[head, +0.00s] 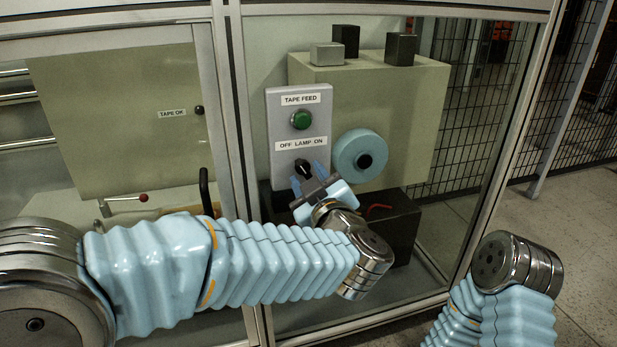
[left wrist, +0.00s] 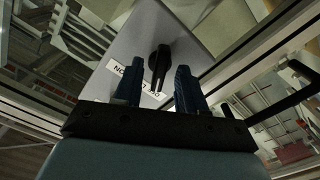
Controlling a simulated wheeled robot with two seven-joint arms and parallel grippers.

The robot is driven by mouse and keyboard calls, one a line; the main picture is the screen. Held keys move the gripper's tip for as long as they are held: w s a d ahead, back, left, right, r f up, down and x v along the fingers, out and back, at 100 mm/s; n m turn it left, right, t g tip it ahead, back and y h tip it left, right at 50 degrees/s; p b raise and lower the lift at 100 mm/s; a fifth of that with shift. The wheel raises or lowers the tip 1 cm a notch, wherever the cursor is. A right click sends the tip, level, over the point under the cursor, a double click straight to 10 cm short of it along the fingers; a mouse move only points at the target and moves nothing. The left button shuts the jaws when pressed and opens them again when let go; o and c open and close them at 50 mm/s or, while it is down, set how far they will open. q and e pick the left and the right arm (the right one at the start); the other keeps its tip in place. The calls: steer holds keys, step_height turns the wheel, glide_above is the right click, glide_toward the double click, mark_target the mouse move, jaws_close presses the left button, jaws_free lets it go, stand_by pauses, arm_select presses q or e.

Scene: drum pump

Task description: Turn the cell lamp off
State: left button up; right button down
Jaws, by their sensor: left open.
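The lamp switch is a black rotary knob (head: 302,167) on a grey control panel (head: 283,160), just under the label "OFF LAMP ON" (head: 302,143). I cannot tell for sure which side its pointer is set to. My left gripper (head: 309,178) is open, its two blue fingers pointing at the panel just below and in front of the knob. In the left wrist view, the knob (left wrist: 159,66) shows between and beyond the open fingertips (left wrist: 157,77), with nothing held. The label is upside down there and partly hidden. My right gripper is not in view.
A green button (head: 301,120) under the label "TAPE FEED" sits above the knob. A blue tape roll (head: 357,156) is close at the right of my left gripper. A cabinet frame post (head: 236,130) stands at the left. A dark box (head: 392,225) lies below.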

arm_select(q)
steer(key=v, duration=1.3)
steer(key=w+a+f+m+g+h, duration=0.15)
steer(key=w+f, duration=0.25)
steer(key=f, duration=0.5)
steer(key=w+a+f+m+g+h+p, duration=0.1)
steer(key=w+a+f+m+h, duration=0.15)
steer(key=w+f, duration=0.4)
steer(key=w+a+f+m+g+h, duration=0.1)
steer(key=w+a+f+m+g, duration=0.15)
steer(key=f, duration=0.75)
steer(key=s+a+f+g+h+p, duration=0.1)
steer(key=s+a+f+g, duration=0.25)
steer(key=f, duration=0.55)
steer(key=s+a+f+g+h, duration=0.1)
steer(key=s+a+f+g, duration=0.3)
steer(key=f, duration=0.5)
steer(key=s+f+g+h, duration=0.1)
steer(key=s+f+g, duration=0.1)
steer(key=s, duration=0.5)
steer(key=s+a+f+m+g+h, duration=0.1)
steer(key=s+f+g, duration=0.1)
steer(key=s+f, duration=0.3)
steer(key=shift+s+a+f, duration=0.3)
steer(key=shift+s+f, duration=0.05)
steer(key=shift+s, duration=0.75)
